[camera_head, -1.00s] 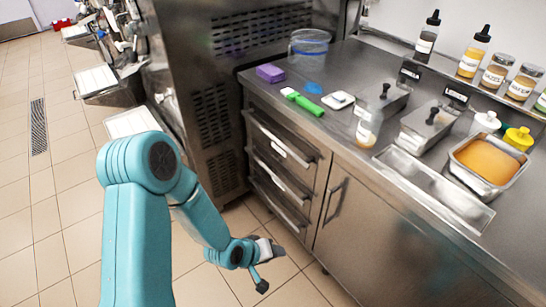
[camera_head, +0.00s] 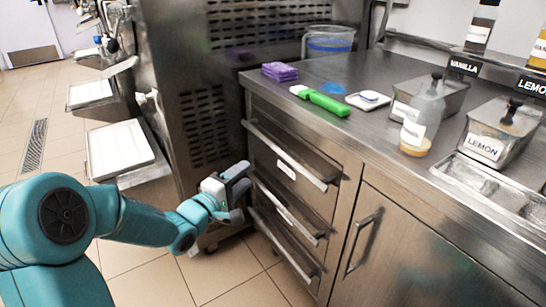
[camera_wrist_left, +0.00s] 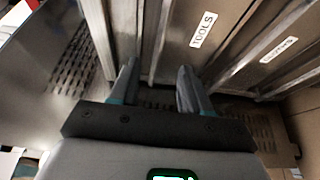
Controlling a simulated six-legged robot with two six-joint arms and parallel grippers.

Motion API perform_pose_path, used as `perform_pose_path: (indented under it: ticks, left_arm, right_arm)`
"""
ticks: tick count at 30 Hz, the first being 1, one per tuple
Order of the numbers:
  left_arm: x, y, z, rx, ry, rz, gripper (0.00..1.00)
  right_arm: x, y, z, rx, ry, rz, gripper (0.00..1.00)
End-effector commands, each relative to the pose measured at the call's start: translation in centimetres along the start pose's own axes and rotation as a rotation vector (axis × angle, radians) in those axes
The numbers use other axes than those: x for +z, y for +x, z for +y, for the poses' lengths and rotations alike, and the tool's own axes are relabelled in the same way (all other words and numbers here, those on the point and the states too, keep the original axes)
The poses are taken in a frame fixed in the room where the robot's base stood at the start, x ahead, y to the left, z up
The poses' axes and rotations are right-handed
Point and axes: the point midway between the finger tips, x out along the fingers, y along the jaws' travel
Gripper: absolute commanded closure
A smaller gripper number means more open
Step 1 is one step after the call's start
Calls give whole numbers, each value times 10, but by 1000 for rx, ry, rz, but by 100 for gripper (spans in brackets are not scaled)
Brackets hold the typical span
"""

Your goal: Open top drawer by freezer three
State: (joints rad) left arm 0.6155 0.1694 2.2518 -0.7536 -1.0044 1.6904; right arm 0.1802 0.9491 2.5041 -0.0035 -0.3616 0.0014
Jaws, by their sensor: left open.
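The steel drawer unit has three stacked drawers under the counter. The top drawer (camera_head: 268,140) is closed, with a long bar handle (camera_head: 300,168) and a small white label. My left gripper (camera_head: 240,196) is open and empty, beside the left end of the drawer fronts, slightly below the top handle's left end. In the left wrist view its two fingers (camera_wrist_left: 157,88) are apart with nothing between them. A drawer front labelled TOOLS (camera_wrist_left: 203,30) is ahead and to the right of them. I cannot tell whether a finger touches the unit. My right gripper is out of view.
The tall steel freezer (camera_head: 195,110) stands close left of the drawers. A cupboard door with a handle (camera_head: 363,240) is to the right. The counter holds purple sponges (camera_head: 280,71), a green-handled tool (camera_head: 328,104) and a bottle (camera_head: 420,122). Tiled floor is free below.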

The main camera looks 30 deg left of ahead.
Motion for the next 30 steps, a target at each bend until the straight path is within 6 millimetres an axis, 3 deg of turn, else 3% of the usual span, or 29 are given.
perform_pose_path:
  ticks: [9, 15, 21, 30]
  left_arm:
    - [1, 77, -3, 0, 0, -4, 53]
    - [0, 116, -3, -2, 2, -3, 53]
    - [-1, 134, -1, -2, 1, -1, 53]
    - [-2, 137, -1, -3, 1, 0, 56]
  right_arm:
    - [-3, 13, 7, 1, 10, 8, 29]
    - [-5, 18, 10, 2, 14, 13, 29]
    - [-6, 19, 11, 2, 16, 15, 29]
    - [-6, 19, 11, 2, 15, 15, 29]
